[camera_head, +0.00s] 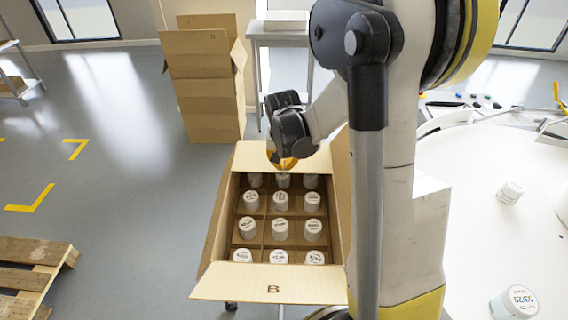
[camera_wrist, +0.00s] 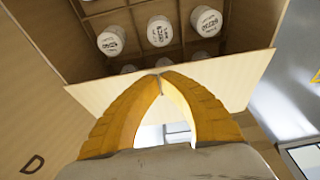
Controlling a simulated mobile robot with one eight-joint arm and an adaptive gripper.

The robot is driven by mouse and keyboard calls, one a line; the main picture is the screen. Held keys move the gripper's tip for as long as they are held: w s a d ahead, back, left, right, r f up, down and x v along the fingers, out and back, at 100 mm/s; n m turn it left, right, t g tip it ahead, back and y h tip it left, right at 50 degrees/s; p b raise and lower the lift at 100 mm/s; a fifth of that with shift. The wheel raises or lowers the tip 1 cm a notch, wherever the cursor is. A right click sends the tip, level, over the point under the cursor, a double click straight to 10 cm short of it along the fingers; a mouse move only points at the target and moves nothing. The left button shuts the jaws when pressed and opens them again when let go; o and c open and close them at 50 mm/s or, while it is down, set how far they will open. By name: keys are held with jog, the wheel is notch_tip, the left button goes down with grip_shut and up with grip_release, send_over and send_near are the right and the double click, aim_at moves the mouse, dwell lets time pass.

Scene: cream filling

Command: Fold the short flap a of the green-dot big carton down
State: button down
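The open big carton (camera_head: 237,190) stands below my arm in the head view, with several white-lidded jars (camera_head: 281,201) in its divider cells. No green dot is visible. The far short flap (camera_head: 249,156) slopes outward; its letter is hidden, and my gripper covers part of it. In the wrist view this flap (camera_wrist: 238,80) is a pale panel behind the fingers. My gripper (camera_head: 284,165) is at this flap. In the wrist view its yellow fingertips (camera_wrist: 159,80) meet in front of the panel, with an arched gap below them. No held object shows; contact with the flap is unclear.
The near flap marked B (camera_head: 270,284) is folded outward. A long flap marked D (camera_wrist: 40,120) shows at left in the wrist view. A tall stack of cartons (camera_head: 207,85) stands behind, beside a grey table (camera_head: 280,33). A white round table (camera_head: 480,200) is at right; a pallet (camera_head: 30,270) is at left.

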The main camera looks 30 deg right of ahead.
jog(key=shift+s+a+f+b, duration=0.1)
jog(key=shift+f+b, duration=0.5)
jog(key=shift+f, duration=0.35)
jog(key=shift+r, duration=0.2)
jog(key=shift+r+p, duration=0.75)
jog(key=shift+r, duration=0.1)
